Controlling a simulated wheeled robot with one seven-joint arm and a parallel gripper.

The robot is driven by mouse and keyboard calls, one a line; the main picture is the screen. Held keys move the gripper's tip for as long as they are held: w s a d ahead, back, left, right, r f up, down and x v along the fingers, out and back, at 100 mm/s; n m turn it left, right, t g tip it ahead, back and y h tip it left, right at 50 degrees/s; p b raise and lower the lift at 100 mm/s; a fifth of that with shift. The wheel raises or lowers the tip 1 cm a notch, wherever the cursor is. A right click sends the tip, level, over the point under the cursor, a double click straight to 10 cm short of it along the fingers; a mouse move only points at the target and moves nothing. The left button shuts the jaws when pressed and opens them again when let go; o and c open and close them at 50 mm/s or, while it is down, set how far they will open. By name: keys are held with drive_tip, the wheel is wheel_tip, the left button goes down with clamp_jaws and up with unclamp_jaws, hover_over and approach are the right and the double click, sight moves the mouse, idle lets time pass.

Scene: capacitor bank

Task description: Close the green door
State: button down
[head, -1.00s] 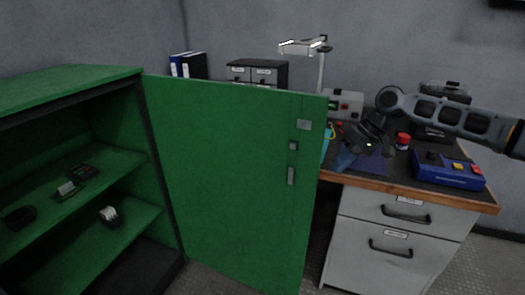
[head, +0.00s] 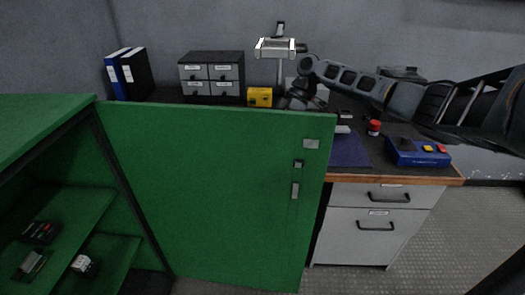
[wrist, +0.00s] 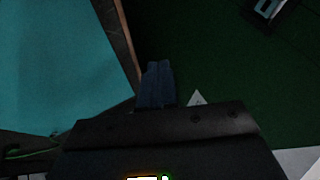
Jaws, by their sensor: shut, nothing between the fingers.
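The green door (head: 215,190) stands wide open from the green cabinet (head: 45,125), its inner face with small latch plates toward me in the head view. My gripper (head: 294,103) is beyond the door's top edge, on the door's far side, near its free end; its tips are hard to make out there. In the wrist view the blue fingers (wrist: 156,84) are together with nothing between them. A dark green surface (wrist: 215,60), apparently the door's outer face, lies right of the fingers. I cannot tell whether they touch it.
A workbench (head: 400,181) with drawers stands behind and right of the door, carrying a blue control box (head: 418,152), a red-capped jar (head: 374,127) and a drawer unit (head: 211,72). A teal surface (wrist: 60,60) lies left of my fingers. Floor at right is clear.

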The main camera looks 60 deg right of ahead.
sight(265, 172)
drive_tip(key=shift+w+a+f+p, duration=0.1)
drive_tip(key=shift+a+f+p, duration=0.2)
drive_tip(key=shift+a+f, duration=1.15)
drive_tip(key=shift+w+a+f+p, duration=0.1)
drive_tip(key=shift+a+f+p, duration=0.15)
drive_tip(key=shift+a+f, duration=1.1)
drive_tip(key=shift+w+a+f+p, duration=0.1)
drive_tip(key=shift+a+f+p, duration=0.2)
drive_tip(key=shift+a+f, duration=1.15)
drive_tip(key=shift+a+r, duration=0.4)
drive_tip(key=shift+r, duration=0.05)
